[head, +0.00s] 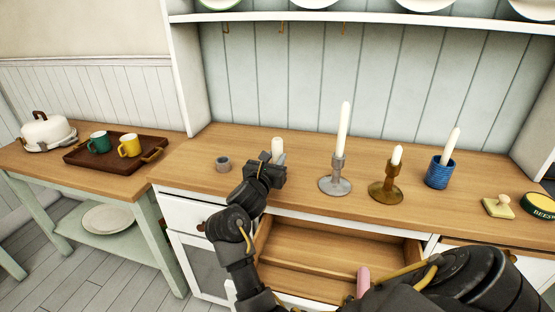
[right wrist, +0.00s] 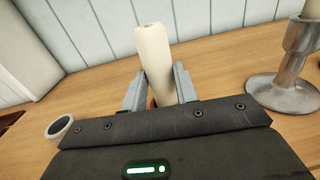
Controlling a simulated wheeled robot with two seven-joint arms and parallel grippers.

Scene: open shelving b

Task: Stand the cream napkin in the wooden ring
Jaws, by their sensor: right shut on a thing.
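The cream napkin (head: 278,145) is a rolled upright cylinder behind my right gripper (head: 272,161) on the wooden counter. In the right wrist view the napkin (right wrist: 153,55) stands between the two grey fingers of the right gripper (right wrist: 158,80), which is shut on it. It leans slightly, and its lower end is hidden. A small reddish-brown patch shows low between the fingers; I cannot tell whether it is the wooden ring. A small grey ring (head: 223,163) stands empty to the left; it also shows in the right wrist view (right wrist: 60,127). My left gripper is not in view.
A pewter candlestick (head: 335,184), a brass candlestick (head: 387,191) and a blue pot (head: 438,174) stand to the right. Below, an open drawer (head: 315,249) juts out, with a pink thing (head: 363,279) at its front. A brown tray (head: 84,161) with two mugs is at left.

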